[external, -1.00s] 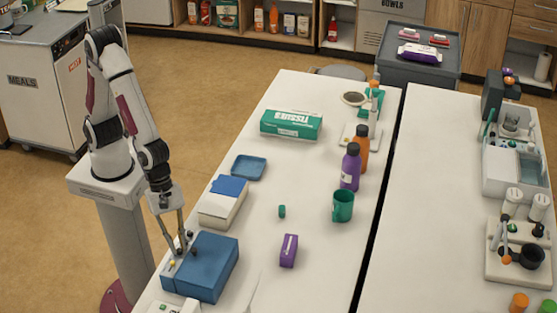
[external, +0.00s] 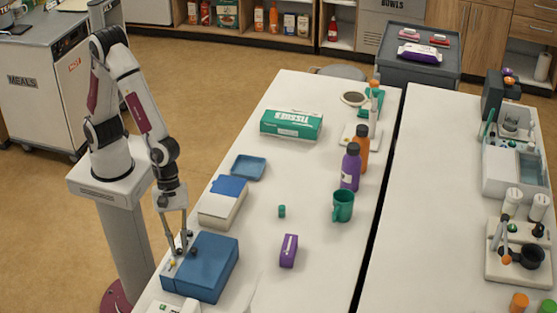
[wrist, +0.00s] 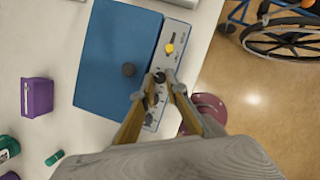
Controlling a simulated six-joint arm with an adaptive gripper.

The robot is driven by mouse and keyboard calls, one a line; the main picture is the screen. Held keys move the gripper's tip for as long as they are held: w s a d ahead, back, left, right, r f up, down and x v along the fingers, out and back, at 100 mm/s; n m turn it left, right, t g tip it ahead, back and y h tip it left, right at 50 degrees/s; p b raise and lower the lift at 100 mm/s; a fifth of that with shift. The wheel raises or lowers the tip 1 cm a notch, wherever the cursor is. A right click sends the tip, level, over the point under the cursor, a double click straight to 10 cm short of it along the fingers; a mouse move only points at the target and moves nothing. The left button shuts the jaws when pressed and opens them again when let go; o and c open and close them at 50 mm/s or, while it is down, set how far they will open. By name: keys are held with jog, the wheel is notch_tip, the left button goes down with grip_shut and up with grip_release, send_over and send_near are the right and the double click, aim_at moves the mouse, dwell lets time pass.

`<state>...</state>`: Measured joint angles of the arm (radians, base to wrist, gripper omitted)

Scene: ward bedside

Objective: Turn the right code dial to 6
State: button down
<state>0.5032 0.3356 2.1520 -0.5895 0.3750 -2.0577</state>
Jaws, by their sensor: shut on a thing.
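A blue box (external: 208,263) lies at the near left end of the table. A grey panel (wrist: 180,30) runs along its side, with a yellow-topped knob (wrist: 170,47) and several small dark dials. My gripper (external: 180,247) reaches down onto this panel. In the wrist view my gripper (wrist: 161,84) has its fingers on either side of a dark dial (wrist: 160,77), closed on it. Another dark dial (wrist: 148,118) sits farther down the panel. The dial numbers are too small to read, and the fingers partly hide the panel. I cannot tell which dial is the right one.
A white box with a blue top (external: 224,203), a blue tray (external: 248,167) and a purple box (external: 288,251) are nearby. A green mug (external: 343,206) and bottles stand farther right.

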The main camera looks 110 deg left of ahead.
jog(key=shift+m, duration=0.4)
jog(key=shift+w+m+g, duration=0.15)
jog(key=shift+m+g, duration=0.45)
jog(key=shift+m, duration=0.75)
jog(key=shift+w+m+g, duration=0.15)
jog(key=shift+m+g, duration=0.45)
jog(key=shift+m, duration=0.75)
jog(key=shift+a, duration=0.1)
jog(key=c, duration=2.3)
grip_release()
jog(key=shift+n, duration=0.4)
jog(key=shift+s+n+t, duration=0.15)
jog(key=shift+n+t, duration=0.3)
jog(key=shift+n, duration=0.5)
jog(key=shift+s+n+t, duration=0.15)
jog(key=shift+n+t, duration=0.3)
jog(key=shift+n, duration=0.9)
